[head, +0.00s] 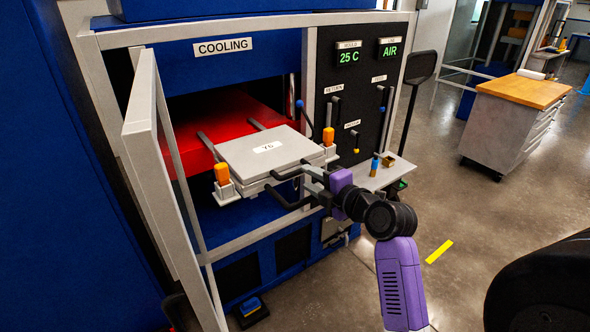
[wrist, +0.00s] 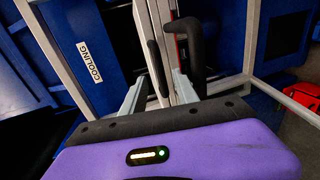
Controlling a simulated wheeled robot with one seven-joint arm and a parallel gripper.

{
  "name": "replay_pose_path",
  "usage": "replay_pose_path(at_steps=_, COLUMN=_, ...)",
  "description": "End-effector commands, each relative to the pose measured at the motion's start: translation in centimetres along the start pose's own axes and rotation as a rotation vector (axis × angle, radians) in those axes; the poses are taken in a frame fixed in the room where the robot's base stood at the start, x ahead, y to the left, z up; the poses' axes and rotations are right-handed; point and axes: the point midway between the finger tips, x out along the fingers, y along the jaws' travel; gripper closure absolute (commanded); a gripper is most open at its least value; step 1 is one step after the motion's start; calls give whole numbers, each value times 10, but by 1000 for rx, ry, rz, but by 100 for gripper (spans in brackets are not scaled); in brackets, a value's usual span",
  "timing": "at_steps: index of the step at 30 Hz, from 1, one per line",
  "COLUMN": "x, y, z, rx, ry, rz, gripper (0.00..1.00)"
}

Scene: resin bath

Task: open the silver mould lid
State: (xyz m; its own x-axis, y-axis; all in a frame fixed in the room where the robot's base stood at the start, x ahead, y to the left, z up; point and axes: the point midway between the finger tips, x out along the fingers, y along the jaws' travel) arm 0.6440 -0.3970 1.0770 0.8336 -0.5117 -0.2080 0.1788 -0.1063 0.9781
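The silver mould (head: 262,150), with a small white label on its flat lid, sits level at the front of the red platen in the cooling press. The lid looks closed. Two black handles stick out from its front, an upper one (head: 288,173) and a lower one (head: 288,203). My gripper (head: 312,180) is at the mould's front right, close to the handles. In the wrist view its two grey fingers (wrist: 160,92) stand apart, with black handles (wrist: 195,50) just beyond them. I cannot tell whether a finger touches a handle. Nothing is clearly held.
Orange-topped clamps stand at the mould's left (head: 222,175) and right (head: 328,137). A pale open door (head: 155,180) stands left of the press. A small shelf (head: 375,178) with little items is at the right.

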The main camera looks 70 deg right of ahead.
Motion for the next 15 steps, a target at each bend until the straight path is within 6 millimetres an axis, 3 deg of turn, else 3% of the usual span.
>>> replay_pose_path(at_steps=9, x=48, y=2, z=0, rx=0, ry=0, rz=0, gripper=64)
replay_pose_path(at_steps=15, x=62, y=1, z=0, rx=0, ry=0, rz=0, gripper=64)
